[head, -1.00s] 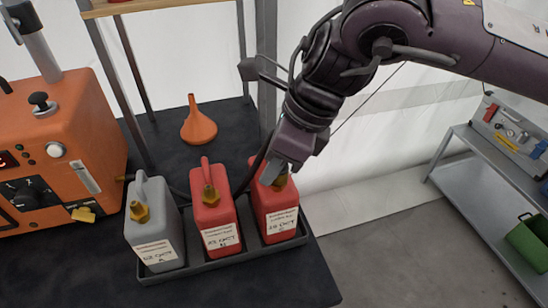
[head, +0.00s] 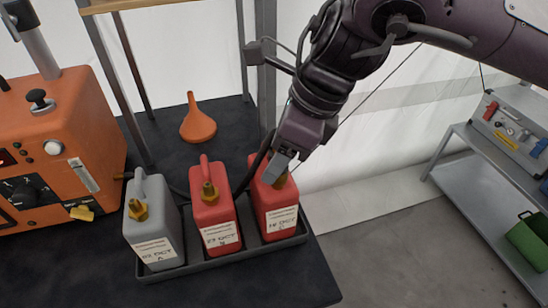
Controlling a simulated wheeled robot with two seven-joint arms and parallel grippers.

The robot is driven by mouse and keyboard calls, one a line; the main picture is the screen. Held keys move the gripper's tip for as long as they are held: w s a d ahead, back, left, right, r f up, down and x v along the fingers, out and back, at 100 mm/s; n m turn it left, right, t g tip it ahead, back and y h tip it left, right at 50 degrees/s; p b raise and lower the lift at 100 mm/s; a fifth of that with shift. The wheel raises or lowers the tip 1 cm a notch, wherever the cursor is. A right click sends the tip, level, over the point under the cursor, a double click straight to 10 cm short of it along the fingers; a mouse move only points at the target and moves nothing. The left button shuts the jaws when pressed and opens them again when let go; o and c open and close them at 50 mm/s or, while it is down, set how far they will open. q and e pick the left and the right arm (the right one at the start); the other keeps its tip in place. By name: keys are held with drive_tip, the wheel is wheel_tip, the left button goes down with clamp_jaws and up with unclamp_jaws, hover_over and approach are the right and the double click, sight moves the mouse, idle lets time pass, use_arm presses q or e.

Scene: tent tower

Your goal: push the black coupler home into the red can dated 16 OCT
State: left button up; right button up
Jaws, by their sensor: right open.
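The red can that seems to be dated 16 OCT (head: 272,207) stands upright at the right end of the tray; its small label is hard to read. A black hose (head: 255,160) curves up behind the cans to the gripper. The black coupler is not clearly visible; the fingers may hide it. I cannot tell how it sits in the neck. My left gripper is out of view.
A red can marked 23 OCT (head: 213,213) and a grey can (head: 153,225) share the black tray (head: 215,262). An orange machine (head: 60,150) is at left. Grey shelving (head: 485,185) stands at right.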

drive_tip(key=v, duration=0.5)
drive_tip(key=shift+s+d+r, duration=0.1)
drive_tip(key=shift+d+r, duration=0.05)
drive_tip(key=shift+r, duration=0.15)
